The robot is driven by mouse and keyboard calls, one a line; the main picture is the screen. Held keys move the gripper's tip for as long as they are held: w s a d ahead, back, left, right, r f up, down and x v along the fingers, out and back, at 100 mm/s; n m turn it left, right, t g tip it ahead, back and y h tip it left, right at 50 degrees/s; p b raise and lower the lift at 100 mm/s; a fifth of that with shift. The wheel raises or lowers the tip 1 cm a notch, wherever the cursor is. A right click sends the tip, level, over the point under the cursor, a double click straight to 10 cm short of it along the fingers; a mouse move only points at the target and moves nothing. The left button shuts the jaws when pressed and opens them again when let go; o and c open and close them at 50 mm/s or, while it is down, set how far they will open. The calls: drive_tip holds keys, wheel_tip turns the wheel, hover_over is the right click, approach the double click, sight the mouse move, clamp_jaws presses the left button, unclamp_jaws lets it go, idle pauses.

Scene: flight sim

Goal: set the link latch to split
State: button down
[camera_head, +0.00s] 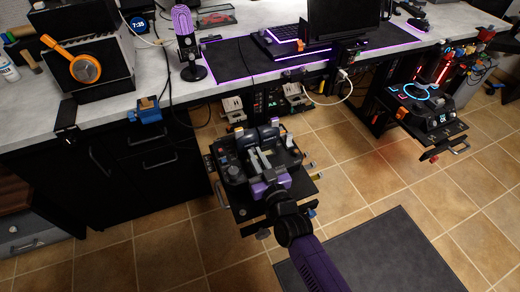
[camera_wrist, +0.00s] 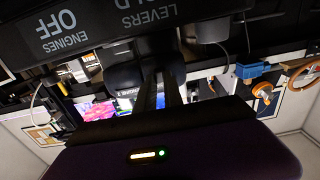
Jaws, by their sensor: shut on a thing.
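The throttle unit (camera_head: 234,174) sits on a dark mount below the desk's front edge, with grey levers on top. In the wrist view its dark panel (camera_wrist: 95,30) shows upside-down lettering, including "LEVERS" and "ENGINES OFF". My gripper (camera_head: 268,175) is at the near side of the unit, with purple parts by its levers. In the wrist view my gripper (camera_wrist: 158,82) has its dark fingers close together at the panel's edge, shut on a small part of the unit. The held part is mostly hidden, and I cannot make out the link latch or its setting.
The desk (camera_head: 135,90) runs along the back, with a microphone (camera_head: 187,45) and a black box with orange headphones (camera_head: 84,66). A lit control unit (camera_head: 425,98) is mounted at the right. A dark mat (camera_head: 385,255) lies on the tiled floor.

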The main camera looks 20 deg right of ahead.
drive_tip(key=shift+a, duration=0.3)
drive_tip(key=c, duration=1.4)
unclamp_jaws()
drive_tip(key=shift+c, duration=0.2)
drive_tip(key=shift+s, duration=0.1)
drive_tip(key=s, duration=0.7)
drive_tip(key=shift+s+p, duration=0.3)
drive_tip(key=shift+s, duration=0.05)
